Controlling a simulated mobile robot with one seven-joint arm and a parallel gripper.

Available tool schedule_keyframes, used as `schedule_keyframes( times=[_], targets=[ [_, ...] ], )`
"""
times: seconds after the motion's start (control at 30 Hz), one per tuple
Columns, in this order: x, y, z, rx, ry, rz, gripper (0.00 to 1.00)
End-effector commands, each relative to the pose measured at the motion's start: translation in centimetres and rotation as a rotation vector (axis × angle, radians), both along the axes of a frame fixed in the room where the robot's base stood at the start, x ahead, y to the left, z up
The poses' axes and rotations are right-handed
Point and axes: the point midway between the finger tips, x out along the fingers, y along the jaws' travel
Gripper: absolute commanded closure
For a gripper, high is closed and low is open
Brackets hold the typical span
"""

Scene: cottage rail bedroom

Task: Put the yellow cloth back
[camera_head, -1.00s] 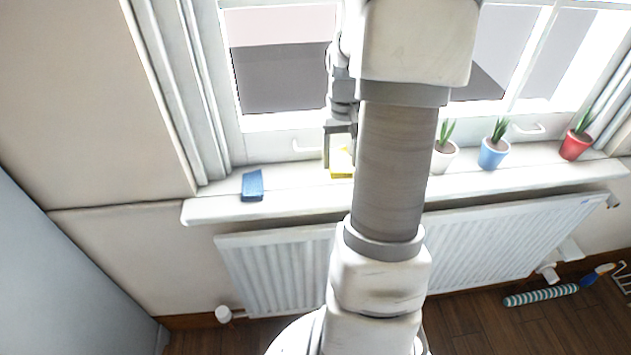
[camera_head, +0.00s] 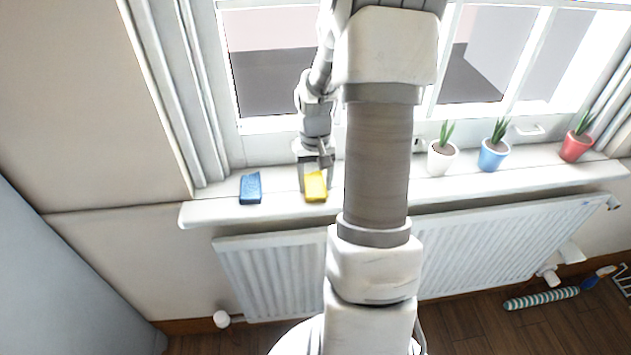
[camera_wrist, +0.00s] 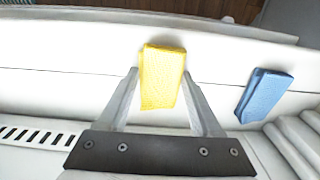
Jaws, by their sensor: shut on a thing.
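The yellow cloth (camera_head: 316,187) is a small folded block at the white windowsill, right of the blue cloth. It also shows in the wrist view (camera_wrist: 162,78), between the two fingertips. My gripper (camera_head: 316,180) points down at the sill and is shut on the yellow cloth; in the wrist view its fingers (camera_wrist: 160,75) lie along both sides of the cloth. I cannot tell whether the cloth touches the sill or is just above it.
A blue folded cloth (camera_head: 250,188) lies on the sill (camera_head: 215,211) to the left, with bare sill between. White (camera_head: 442,157), blue (camera_head: 493,154) and red (camera_head: 576,147) plant pots stand to the right. A radiator (camera_head: 500,245) is below; the window is behind.

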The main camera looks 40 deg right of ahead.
Motion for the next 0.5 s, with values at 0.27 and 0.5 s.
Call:
schedule_keyframes(
  times=[0.27, 0.5],
  targets=[
    [-0.01, -0.01, -0.26, 0.0, 0.0, 0.0, 0.04],
    [-0.01, -0.01, -0.23, 0.0, 0.0, 0.0, 0.04]
  ],
)
